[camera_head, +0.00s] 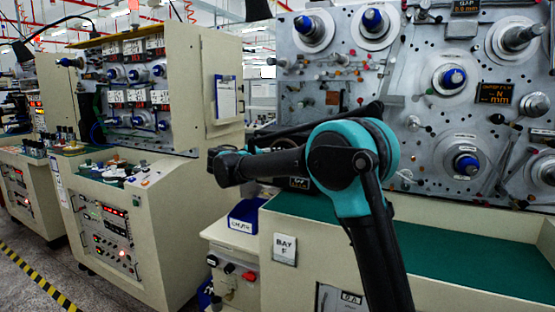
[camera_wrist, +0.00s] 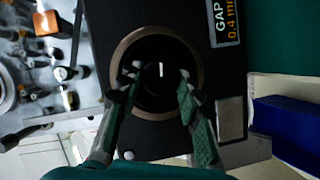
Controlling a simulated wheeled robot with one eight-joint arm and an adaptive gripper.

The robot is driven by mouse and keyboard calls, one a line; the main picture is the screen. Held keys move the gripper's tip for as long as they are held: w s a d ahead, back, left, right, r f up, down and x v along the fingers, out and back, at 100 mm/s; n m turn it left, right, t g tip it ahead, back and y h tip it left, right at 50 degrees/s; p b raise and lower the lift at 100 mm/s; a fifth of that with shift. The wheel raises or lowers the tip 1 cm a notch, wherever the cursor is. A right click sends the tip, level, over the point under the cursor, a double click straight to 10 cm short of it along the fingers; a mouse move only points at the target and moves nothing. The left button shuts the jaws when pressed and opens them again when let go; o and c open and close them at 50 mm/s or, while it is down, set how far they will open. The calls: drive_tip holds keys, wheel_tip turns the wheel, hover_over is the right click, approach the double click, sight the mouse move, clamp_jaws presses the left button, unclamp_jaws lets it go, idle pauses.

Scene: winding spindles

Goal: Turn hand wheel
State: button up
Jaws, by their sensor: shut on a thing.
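The hand wheel (camera_wrist: 158,98) is a dark round disc with a bronze-brown rim, set on a black panel in the wrist view. A short white mark shows near its middle. My gripper (camera_wrist: 160,77) has one finger on each side of the wheel's dark centre, closed on a part there. The dark centre makes the exact contact hard to see. In the head view my teal and black arm hides most of the wheel's area and the fingers cannot be made out.
A display reading GAP 0.4 mm (camera_wrist: 227,22) sits beside the wheel. A grey block (camera_wrist: 231,119) projects near the right finger. A green bench top (camera_head: 450,262) lies below the spindle panel (camera_head: 420,75). A blue bin (camera_head: 244,216) stands left of the bench.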

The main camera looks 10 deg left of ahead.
drive_tip(key=shift+m+y, duration=0.3)
drive_tip(key=shift+m, duration=0.2)
drive_tip(key=o, duration=1.2)
drive_tip(key=shift+c, duration=0.2)
drive_tip(key=shift+s, duration=0.1)
drive_tip(key=v, duration=1.1)
drive_tip(key=shift+s+a+r, duration=0.15)
drive_tip(key=shift+s+a, duration=0.1)
drive_tip(key=shift+a, duration=0.05)
